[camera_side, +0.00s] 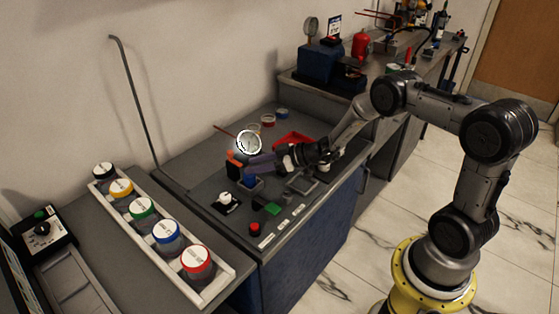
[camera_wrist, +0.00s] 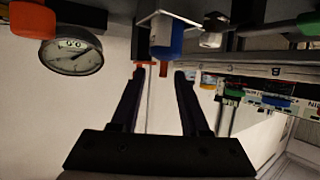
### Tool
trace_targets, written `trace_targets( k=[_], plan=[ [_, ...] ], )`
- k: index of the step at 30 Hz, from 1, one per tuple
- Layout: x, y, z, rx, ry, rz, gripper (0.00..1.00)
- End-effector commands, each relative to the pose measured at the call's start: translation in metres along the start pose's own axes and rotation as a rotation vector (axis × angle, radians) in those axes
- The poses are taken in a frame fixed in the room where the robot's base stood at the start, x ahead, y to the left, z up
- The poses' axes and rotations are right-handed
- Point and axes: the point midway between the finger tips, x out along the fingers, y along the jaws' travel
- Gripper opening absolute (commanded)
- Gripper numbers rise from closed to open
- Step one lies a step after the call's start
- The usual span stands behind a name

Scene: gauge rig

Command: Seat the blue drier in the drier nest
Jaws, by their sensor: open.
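The blue drier (camera_side: 250,181) is a small upright block on the grey bench, in or against a small grey holder (camera_side: 258,184) that looks like the drier nest. In the wrist view, which appears upside down, the blue drier (camera_wrist: 166,40) projects from the pale grey nest (camera_wrist: 158,18). How fully it is seated cannot be told. My gripper (camera_side: 252,162) is near the drier, its fingers pointing left. In the wrist view my gripper (camera_wrist: 161,73) is open with nothing between its fingers, and the drier is just beyond the tips.
A round gauge (camera_side: 249,143) and an orange-topped dark block (camera_side: 234,168) stand close behind the fingers. A white knob fitting (camera_side: 225,198), a green block (camera_side: 273,208) and a red button (camera_side: 255,229) are in front. A jar rack (camera_side: 217,285) stands left.

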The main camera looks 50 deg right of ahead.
Motion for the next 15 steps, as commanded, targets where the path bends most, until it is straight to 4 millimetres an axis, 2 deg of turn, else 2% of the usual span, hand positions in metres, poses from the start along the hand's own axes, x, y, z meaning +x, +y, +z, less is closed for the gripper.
trace_targets(
  k=[9, 15],
  plan=[
    [-0.065, -0.002, 0.000, -0.001, 0.001, -0.003, 0.45],
    [-0.099, -0.003, 0.001, -0.001, 0.000, -0.007, 0.45]
  ],
)
